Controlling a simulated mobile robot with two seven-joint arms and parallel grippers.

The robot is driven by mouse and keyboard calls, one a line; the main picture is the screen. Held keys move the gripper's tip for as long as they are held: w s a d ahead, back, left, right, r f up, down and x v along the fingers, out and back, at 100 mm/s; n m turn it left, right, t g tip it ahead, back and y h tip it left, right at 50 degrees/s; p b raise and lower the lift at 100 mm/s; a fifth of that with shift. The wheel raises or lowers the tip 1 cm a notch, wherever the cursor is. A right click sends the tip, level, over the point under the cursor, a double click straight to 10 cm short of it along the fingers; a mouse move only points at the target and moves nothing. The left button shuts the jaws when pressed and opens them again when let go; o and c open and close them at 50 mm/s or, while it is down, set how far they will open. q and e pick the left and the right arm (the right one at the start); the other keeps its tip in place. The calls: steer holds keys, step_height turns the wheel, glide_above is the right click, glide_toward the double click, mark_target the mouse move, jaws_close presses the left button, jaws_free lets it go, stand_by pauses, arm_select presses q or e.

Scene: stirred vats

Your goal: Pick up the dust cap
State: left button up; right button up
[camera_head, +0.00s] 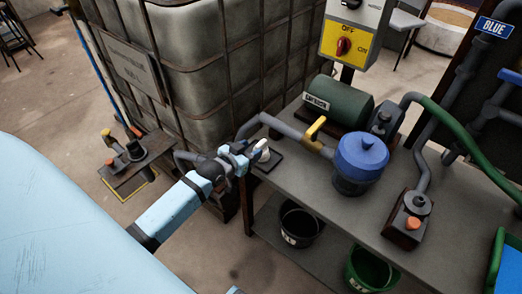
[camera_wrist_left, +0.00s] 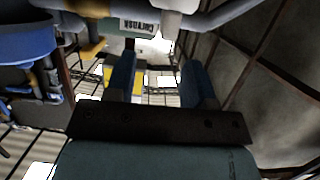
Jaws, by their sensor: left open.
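A small cream-white cap-like piece (camera_head: 262,150), which looks like the dust cap, is on a dark plate at the left end of the grey bench (camera_head: 315,190). My left gripper (camera_head: 245,157) is open at the bench's left edge, just left of this piece. Its fingers partly overlap the piece, and I cannot tell whether they touch it. In the left wrist view the two blue fingers (camera_wrist_left: 159,82) stand apart with nothing clearly held between them. A pale cylindrical piece (camera_wrist_left: 180,6) shows at the top there; I cannot tell whether it is the cap. My right gripper is not in view.
A caged tank (camera_head: 185,70) stands behind my left gripper. A blue-topped vessel (camera_head: 361,158), a green motor (camera_head: 340,102) and pipes occupy the bench. A yellow switch box (camera_head: 345,42) rises behind. Black (camera_head: 299,224) and green (camera_head: 370,268) buckets stand below.

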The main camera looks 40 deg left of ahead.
mark_target(259, 144)
arm_select(q)
steer(key=x, duration=0.4)
steer(key=b+x, duration=0.1)
steer(key=x, duration=0.2)
steer(key=shift+s+a+f, duration=0.1)
steer(key=shift+a+f, duration=0.25)
jaws_close()
